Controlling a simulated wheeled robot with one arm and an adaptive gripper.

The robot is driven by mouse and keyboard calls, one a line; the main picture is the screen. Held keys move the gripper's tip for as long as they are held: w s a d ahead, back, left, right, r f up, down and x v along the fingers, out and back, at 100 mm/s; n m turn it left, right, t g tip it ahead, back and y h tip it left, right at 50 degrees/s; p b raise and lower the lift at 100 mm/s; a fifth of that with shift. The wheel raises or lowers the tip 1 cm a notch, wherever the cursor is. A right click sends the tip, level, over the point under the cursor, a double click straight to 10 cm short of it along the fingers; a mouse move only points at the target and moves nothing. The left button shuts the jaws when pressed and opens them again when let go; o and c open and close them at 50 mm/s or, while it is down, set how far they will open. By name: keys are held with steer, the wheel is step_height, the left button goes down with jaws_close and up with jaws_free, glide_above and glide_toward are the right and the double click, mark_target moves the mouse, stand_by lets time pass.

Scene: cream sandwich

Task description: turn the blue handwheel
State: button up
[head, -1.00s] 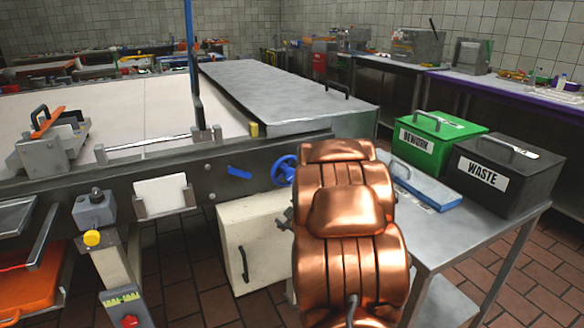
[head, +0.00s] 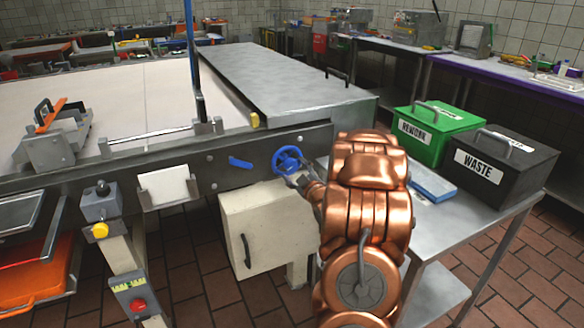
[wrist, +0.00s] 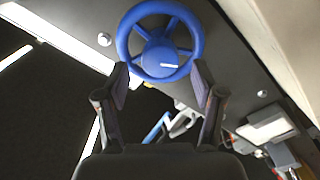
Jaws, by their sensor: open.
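The blue handwheel (head: 289,160) is mounted on the dark side rail of the conveyor, left of my arm in the head view. In the wrist view the handwheel (wrist: 160,42) is near the top centre, with its spokes and round hub showing. My gripper (wrist: 160,82) is open, its two fingers apart below and on either side of the lower rim. The fingertips look close to the rim; I cannot tell whether they touch it. In the head view my gripper (head: 300,181) is small, just below and right of the wheel, partly hidden by my copper arm.
A blue lever (head: 240,163) sits on the rail left of the wheel. A cream cabinet (head: 262,225) stands below.

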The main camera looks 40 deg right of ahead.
mark_target(287, 162)
steer(key=shift+x, duration=1.4)
steer(key=shift+c, duration=0.4)
steer(key=shift+f, duration=0.1)
steer(key=c, duration=1.1)
steer(key=shift+o, duration=0.2)
steer(key=shift+m, duration=0.4)
